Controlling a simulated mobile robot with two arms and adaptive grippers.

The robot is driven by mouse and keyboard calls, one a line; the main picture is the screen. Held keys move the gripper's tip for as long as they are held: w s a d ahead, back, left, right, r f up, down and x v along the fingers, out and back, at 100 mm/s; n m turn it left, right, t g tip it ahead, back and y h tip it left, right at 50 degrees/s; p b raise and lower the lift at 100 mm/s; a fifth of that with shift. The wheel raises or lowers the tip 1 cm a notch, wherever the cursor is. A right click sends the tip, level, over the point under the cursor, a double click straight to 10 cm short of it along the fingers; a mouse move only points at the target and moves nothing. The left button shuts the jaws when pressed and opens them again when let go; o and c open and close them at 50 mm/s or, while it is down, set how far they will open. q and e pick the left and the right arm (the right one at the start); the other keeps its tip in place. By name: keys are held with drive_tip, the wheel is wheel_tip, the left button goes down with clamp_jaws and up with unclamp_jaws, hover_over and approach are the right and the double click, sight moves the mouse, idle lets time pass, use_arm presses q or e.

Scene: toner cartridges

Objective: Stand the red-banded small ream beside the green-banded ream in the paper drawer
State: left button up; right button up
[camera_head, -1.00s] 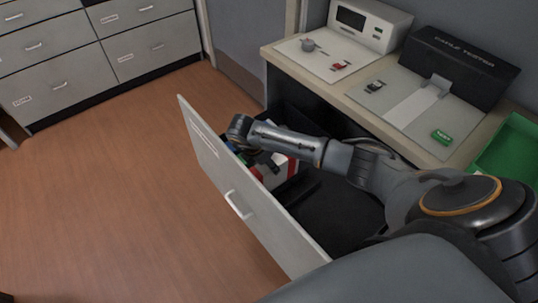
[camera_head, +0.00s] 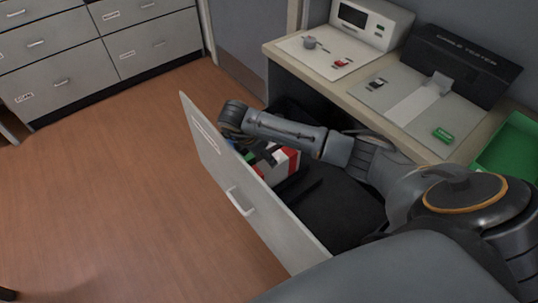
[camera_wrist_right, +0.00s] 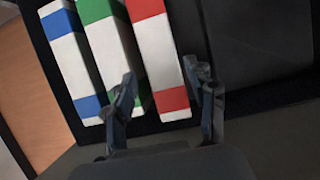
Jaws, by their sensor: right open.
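The red-banded ream (camera_wrist_right: 159,55) stands in the open paper drawer (camera_head: 238,196), close beside the green-banded ream (camera_wrist_right: 105,45). A small gap shows between them at the near end. A blue-banded ream (camera_wrist_right: 72,60) stands on the green one's other side. In the head view the red-banded ream (camera_head: 285,164) shows partly below my right arm. My right gripper (camera_wrist_right: 166,72) is open, its fingers appearing on either side of the red-banded ream's near end; one finger overlaps the green-banded ream in the picture. I cannot tell whether the fingers touch. My left gripper is not in view.
The drawer's front panel stands close to my right wrist. The dark drawer floor (camera_head: 335,208) is bare to the right of the reams. A bench (camera_head: 352,98) with devices and a green bin (camera_head: 508,148) lies behind.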

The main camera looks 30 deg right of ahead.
drive_tip(key=v, duration=0.6)
drive_tip(key=shift+r, duration=0.25)
drive_tip(key=shift+a, duration=0.1)
